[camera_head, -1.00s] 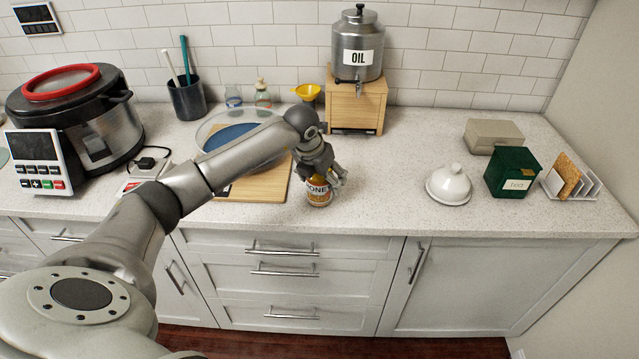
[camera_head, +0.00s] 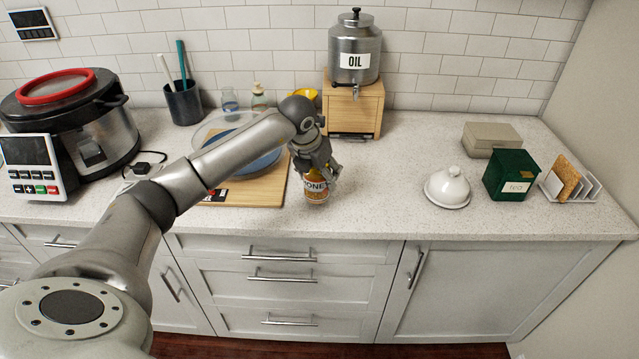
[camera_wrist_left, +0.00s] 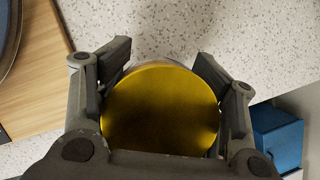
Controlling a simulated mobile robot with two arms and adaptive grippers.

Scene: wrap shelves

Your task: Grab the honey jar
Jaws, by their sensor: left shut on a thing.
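The honey jar (camera_head: 316,189) has a white label with dark letters and amber contents. It is at the front part of the counter, right of the wooden board. My left gripper (camera_head: 320,171) is shut on the jar from above, with its fingers around the upper part. In the left wrist view the jar's round yellow lid (camera_wrist_left: 160,110) fills the space between the two fingers. The gripper hides the top of the jar in the head view. Whether its base touches the counter is hard to tell. My right gripper is not in view.
A wooden board (camera_head: 262,193) with a bowl lies left of the jar. The oil dispenser (camera_head: 355,50) stands on a wooden box (camera_head: 362,108) behind. A white domed dish (camera_head: 447,188) and green tea box (camera_head: 511,175) stand right. The counter between jar and dish is clear.

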